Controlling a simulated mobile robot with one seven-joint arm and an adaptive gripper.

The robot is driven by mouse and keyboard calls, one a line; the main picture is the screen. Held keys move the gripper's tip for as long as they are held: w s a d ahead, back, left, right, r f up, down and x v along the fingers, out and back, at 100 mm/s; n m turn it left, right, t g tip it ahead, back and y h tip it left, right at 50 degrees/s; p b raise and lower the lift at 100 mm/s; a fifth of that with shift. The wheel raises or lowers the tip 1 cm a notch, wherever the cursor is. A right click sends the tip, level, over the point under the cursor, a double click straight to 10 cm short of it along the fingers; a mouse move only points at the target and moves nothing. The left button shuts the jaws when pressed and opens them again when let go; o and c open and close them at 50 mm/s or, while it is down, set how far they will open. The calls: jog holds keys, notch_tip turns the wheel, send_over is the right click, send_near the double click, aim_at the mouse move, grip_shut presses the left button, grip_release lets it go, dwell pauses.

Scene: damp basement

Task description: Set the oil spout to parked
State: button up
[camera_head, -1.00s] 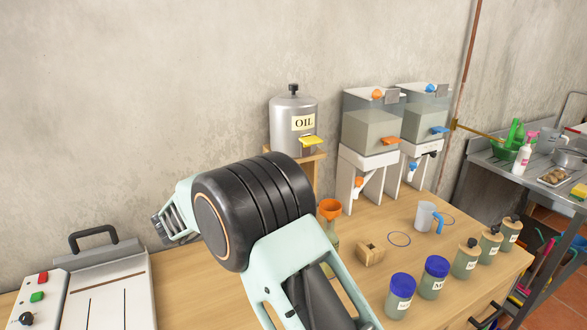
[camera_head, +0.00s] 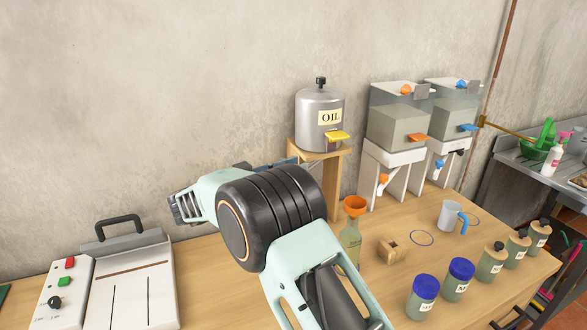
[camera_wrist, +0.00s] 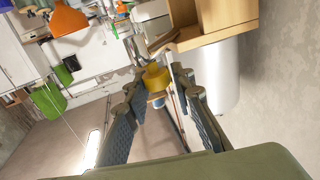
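The grey oil drum (camera_head: 319,108) with an OIL label stands on a wooden stand (camera_head: 334,150) against the wall. Its yellow spout (camera_head: 338,136) sticks out low on the front, under the label. My gripper (camera_wrist: 158,78) is open, its two fingers spread in the wrist view. A yellow part that looks like the spout (camera_wrist: 155,76) shows between the fingertips, with the pale drum (camera_wrist: 222,85) to the right. I cannot tell whether the fingers touch it. In the head view my arm hides most of the gripper, which is low beside the stand.
A bottle with an orange funnel (camera_head: 355,206) stands right of my arm. A wooden block (camera_head: 392,250), a mug (camera_head: 448,214), two dispensers (camera_head: 397,125) and several jars (camera_head: 424,294) fill the right side. A switch-panel device (camera_head: 125,285) stands at the left.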

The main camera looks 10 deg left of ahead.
jog(key=shift+o, duration=1.4)
jog(key=shift+s+a+f, duration=0.1)
jog(key=v, duration=1.1)
jog(key=shift+s+a, duration=0.25)
jog(key=shift+s, duration=0.05)
